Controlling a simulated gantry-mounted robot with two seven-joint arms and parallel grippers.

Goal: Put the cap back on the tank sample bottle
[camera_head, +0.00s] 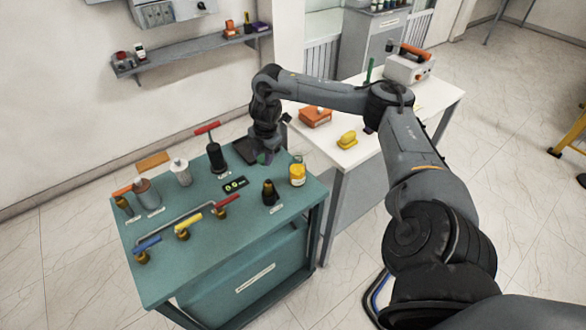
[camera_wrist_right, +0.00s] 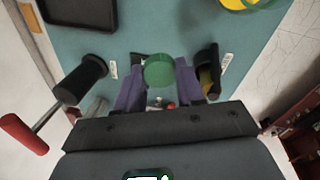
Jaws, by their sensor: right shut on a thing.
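My right gripper (camera_head: 266,152) points down over the back right part of the green table. In the right wrist view, its purple fingers (camera_wrist_right: 158,82) are shut on a round green cap (camera_wrist_right: 159,70). The cap shows only as a small green patch (camera_head: 262,158) in the head view. My left gripper is not in view.
A yellow container (camera_head: 297,176) stands at the table's right edge. A black tray (camera_wrist_right: 82,12) lies beside the gripper. The front right tabletop is clear.

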